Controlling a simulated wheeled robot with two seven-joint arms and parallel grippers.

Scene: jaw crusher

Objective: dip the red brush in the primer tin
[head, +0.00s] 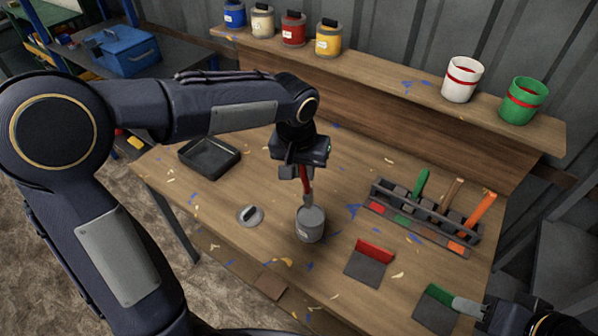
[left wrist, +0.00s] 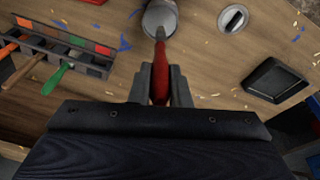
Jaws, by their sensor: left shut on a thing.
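My left gripper (head: 303,172) is shut on the red brush (head: 306,186), which points downward. In the left wrist view the gripper (left wrist: 160,90) has its fingers on both sides of the red handle (left wrist: 161,74). The grey tin (head: 310,228) stands on the bench right below, and also shows in the left wrist view (left wrist: 152,20). The brush's lower end is at the tin's mouth; I cannot tell whether it touches the contents. My right gripper (head: 482,309) is at the bottom right beside a green-edged dark pad (head: 434,312), its jaws unclear.
A lid with a dark handle (head: 250,215) lies left of the tin. A black tray (head: 210,156) is further left. A rack (head: 425,215) with green, brown and orange handles stands right. A red-edged pad (head: 368,268) lies in front. Several paint tins line the back shelf (head: 400,85).

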